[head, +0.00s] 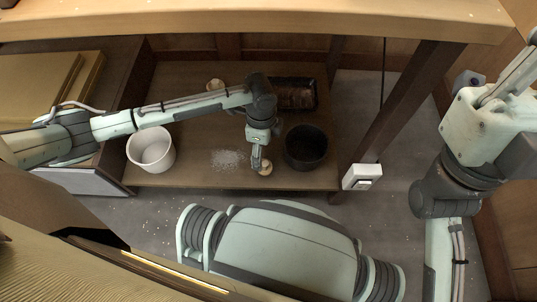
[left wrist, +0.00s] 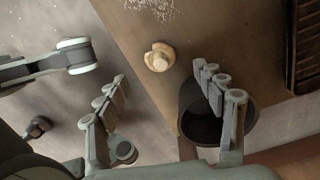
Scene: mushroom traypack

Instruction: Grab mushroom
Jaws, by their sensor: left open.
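A pale tan mushroom (head: 266,168) lies on the brown wooden board near its front edge. In the left wrist view the mushroom (left wrist: 159,57) is beyond the fingertips, roughly centred between the two fingers. My left gripper (head: 257,162) points down just beside the mushroom in the head view. In the left wrist view the left gripper (left wrist: 162,88) is open, with nothing between its fingers. A second pale mushroom (head: 215,84) is at the back of the board, behind my left arm. A dark tray (head: 316,97) is at the back right.
A black pot (head: 306,146) stands right of the mushroom; in the left wrist view the pot (left wrist: 200,128) is close to one finger. A white bucket (head: 151,148) stands at the left. White granules (head: 229,160) are scattered between bucket and mushroom. A table leg rises at the right.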

